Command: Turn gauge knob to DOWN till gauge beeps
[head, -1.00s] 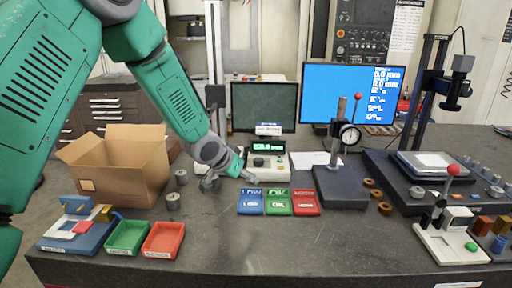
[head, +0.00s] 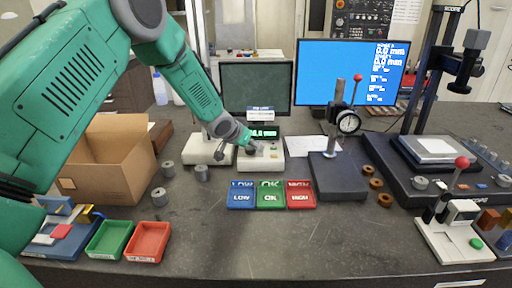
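The gauge (head: 272,158) is a pale box with a lit green digital display (head: 264,132), standing at the back middle of the bench. Small controls show on its front face, partly hidden by my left gripper. My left gripper (head: 250,149) is at the left part of the gauge's front, where a dark knob-like part shows against its fingertips. I cannot tell whether the fingers touch or grip the knob, and their opening is too small to see. The knob's markings cannot be read. My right gripper is not in view.
Blue, green and red trays (head: 269,205) lie in front of the gauge. A dial gauge stand (head: 338,177) is to the right. A cardboard box (head: 105,165) and grey cylinders (head: 160,196) are to the left. The front middle of the bench is clear.

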